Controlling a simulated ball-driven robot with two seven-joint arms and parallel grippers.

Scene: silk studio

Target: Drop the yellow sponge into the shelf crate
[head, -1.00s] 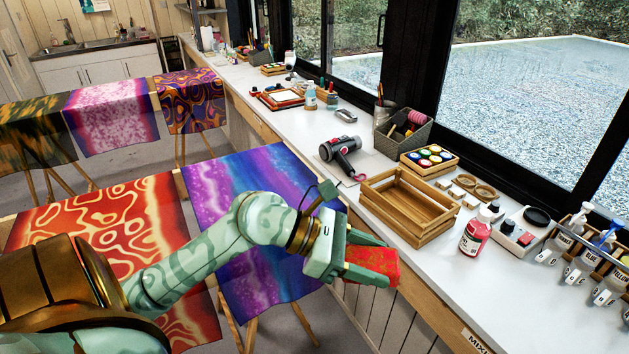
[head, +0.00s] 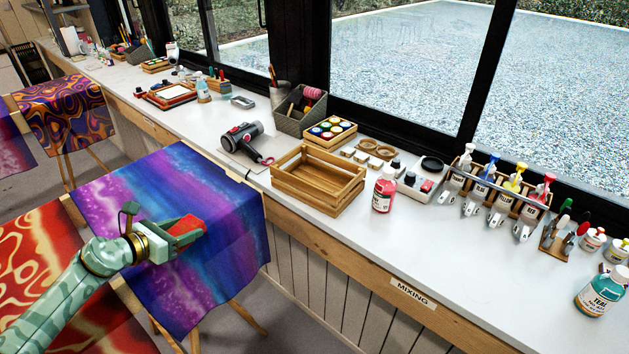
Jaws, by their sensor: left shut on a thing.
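My left gripper (head: 182,238) is shut on a red block-like thing (head: 187,225), in front of the counter and above the blue and purple silk. No yellow sponge can be made out in the head view. An open slatted wooden crate (head: 305,192) stands on the white counter, right of and beyond the gripper. It looks empty. Whether it is the shelf crate I cannot tell. My right gripper is out of view.
A hair dryer (head: 241,138) lies left of the crate and a red bottle (head: 384,190) stands right of it. A tray of paint pots (head: 330,130) is behind. Pump bottles (head: 483,190) stand further right. Silks hang on trestles at left.

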